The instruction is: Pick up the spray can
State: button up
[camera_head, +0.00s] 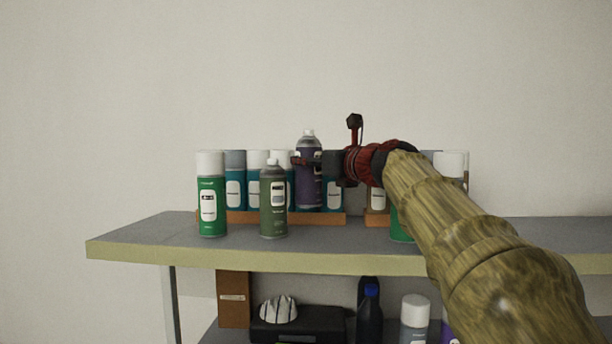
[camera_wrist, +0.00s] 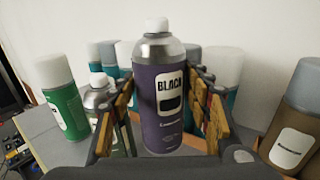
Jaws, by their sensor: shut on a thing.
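A purple spray can (camera_head: 309,180) with a silver top stands upright, raised above the other cans in the head view. It also shows in the wrist view (camera_wrist: 163,100), with a label reading "BLACK". My gripper (camera_head: 312,158) is shut on it, reaching in from the right. In the wrist view the two fingers (camera_wrist: 165,110) lie along its left and right sides.
A green can (camera_head: 212,205) and a dark green can (camera_head: 273,205) stand on the grey shelf (camera_head: 150,240) at left. Several teal cans (camera_head: 235,185) stand behind, in an orange tray (camera_head: 240,217). A brown can (camera_wrist: 300,115) stands close at right. The shelf's left end is clear.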

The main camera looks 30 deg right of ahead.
jog(key=s+r, duration=0.6)
jog(key=s, duration=0.5)
jog(key=shift+d+r+b, duration=0.2)
jog(key=shift+d+b, duration=0.05)
jog(key=shift+b, duration=0.15)
jog(key=o, duration=0.7)
jog(key=shift+w, duration=0.1)
grip_shut()
